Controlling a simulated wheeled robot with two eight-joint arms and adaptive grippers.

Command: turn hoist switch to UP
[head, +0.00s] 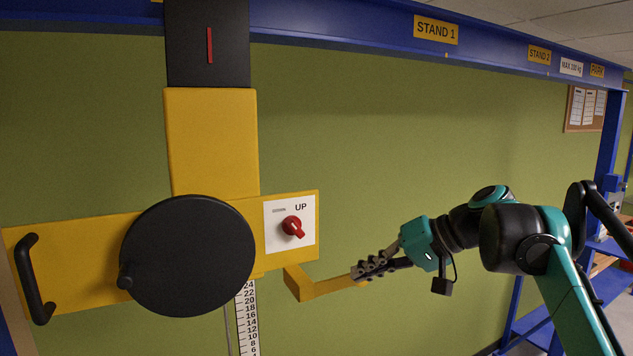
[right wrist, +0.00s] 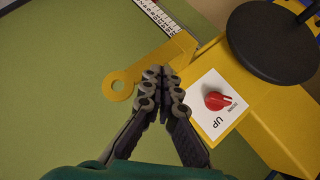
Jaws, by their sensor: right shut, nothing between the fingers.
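The hoist switch is a red knob (head: 292,226) on a white plate (head: 273,243), mounted on the yellow hoist body. In the head view the knob's grip slants toward the lower right. In the right wrist view the red knob (right wrist: 217,101) lies right of my fingers. My right gripper (head: 357,273) is shut and empty, to the right of and below the switch, apart from it. Its closed fingers also show in the right wrist view (right wrist: 159,73). My left gripper is not in view.
A yellow bracket (head: 318,288) sticks out below the switch, close to my right fingers; its ringed end (right wrist: 118,86) shows in the wrist view. A large black disc (head: 190,257) with a knob and a black handle (head: 33,280) are at left. A blue beam (head: 370,35) runs overhead.

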